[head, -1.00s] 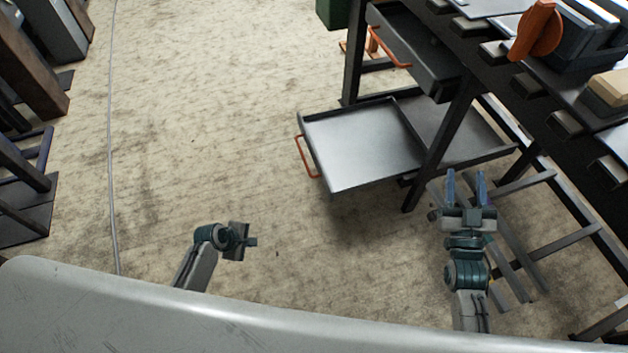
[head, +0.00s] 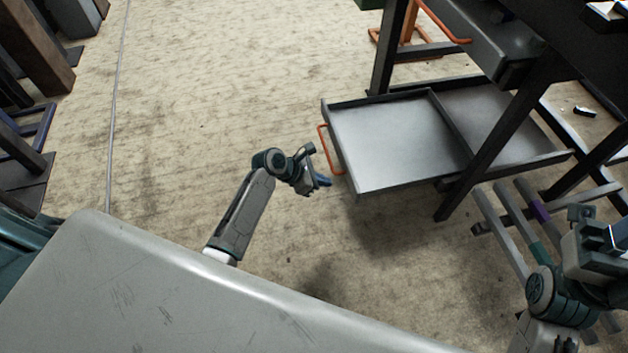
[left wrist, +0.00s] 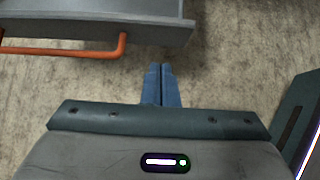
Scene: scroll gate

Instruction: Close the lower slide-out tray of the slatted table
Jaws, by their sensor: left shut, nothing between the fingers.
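The lower slide-out tray (head: 385,145) is a shallow grey metal tray, sticking out to the left from under the dark slatted table in the head view. Its orange handle (head: 328,152) is on its left front edge. The tray front (left wrist: 150,27) and handle (left wrist: 65,50) show at the top of the left wrist view. My left gripper (head: 324,182) is shut and empty, just below the handle and apart from it. Its blue fingers (left wrist: 161,85) are together in the wrist view. My right gripper (head: 617,238) is at the right edge, partly cut off.
An upper drawer (head: 485,40) with an orange handle (head: 445,22) sits above the tray. Dark table legs (head: 500,140) stand beside the tray, and slats (head: 510,215) of a low rack lie near my right arm. The floor left of the tray is clear.

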